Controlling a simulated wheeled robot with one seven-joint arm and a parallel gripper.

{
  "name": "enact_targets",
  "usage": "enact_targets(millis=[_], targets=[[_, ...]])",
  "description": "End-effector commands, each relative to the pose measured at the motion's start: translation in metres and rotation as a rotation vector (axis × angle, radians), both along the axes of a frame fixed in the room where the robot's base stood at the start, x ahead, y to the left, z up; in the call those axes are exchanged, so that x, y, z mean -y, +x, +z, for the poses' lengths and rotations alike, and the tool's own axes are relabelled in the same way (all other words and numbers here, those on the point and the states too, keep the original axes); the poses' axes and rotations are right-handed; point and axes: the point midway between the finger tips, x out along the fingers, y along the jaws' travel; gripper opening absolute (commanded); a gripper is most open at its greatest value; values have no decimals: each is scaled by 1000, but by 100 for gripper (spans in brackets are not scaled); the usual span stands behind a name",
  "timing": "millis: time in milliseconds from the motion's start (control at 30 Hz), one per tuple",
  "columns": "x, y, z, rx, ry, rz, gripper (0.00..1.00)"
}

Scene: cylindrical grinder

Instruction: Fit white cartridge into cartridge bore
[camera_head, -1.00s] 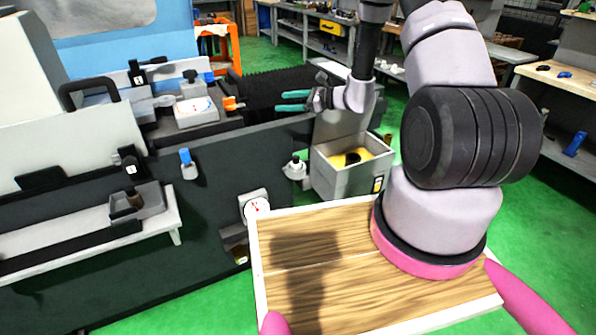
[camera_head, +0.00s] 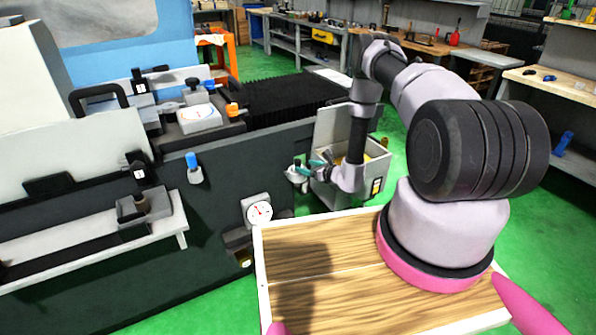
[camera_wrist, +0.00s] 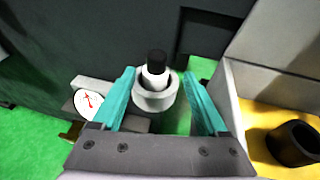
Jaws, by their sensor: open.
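The white cartridge (camera_wrist: 155,78), with a black top (camera_wrist: 157,57), stands upright in a pale grey round collar (camera_wrist: 156,99) on the machine's side. The collar looks like the cartridge bore; how deep the cartridge sits in it cannot be told. In the wrist view my gripper (camera_wrist: 160,80) is open, with one teal finger on each side of the cartridge and collar and gaps showing on both sides. In the head view my gripper (camera_head: 314,166) is low beside the collar fitting (camera_head: 296,174), and the cartridge is small there.
A grey open box (camera_head: 347,192) with a yellow inside is right of the fitting. A dark hollow cylinder (camera_wrist: 294,143) lies in it. A dial gauge (camera_head: 257,211) is to the left. My wooden deck is in front; green floor is clear at right.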

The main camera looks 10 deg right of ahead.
Motion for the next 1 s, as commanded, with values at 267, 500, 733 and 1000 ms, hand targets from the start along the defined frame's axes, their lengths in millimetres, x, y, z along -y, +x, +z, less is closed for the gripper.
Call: enact_targets(millis=[267,500,733,1000], targets=[[-21,24,-10,1,0,3,76],[-30,42,-16,0,-1,1,76],[-30,43,-16,0,-1,0,65],[-30,43,-15,0,-1,0,0]])
